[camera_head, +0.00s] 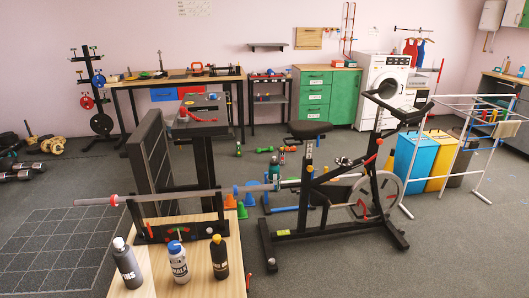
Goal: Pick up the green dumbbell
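Neither of my grippers shows in the head view. I cannot clearly pick out the green dumbbell. Small green items lie on the grey floor in the middle distance: one upright green item (238,149) and a low green item (264,150) left of the exercise bike. Both are too small to identify for certain. Black dumbbells (22,172) lie on the floor at the far left.
An exercise bike (340,190) stands at centre right. A wooden platform (150,283) with several bottles is in the front. A barbell (97,200) extends left. The floor at front right (450,260) is clear.

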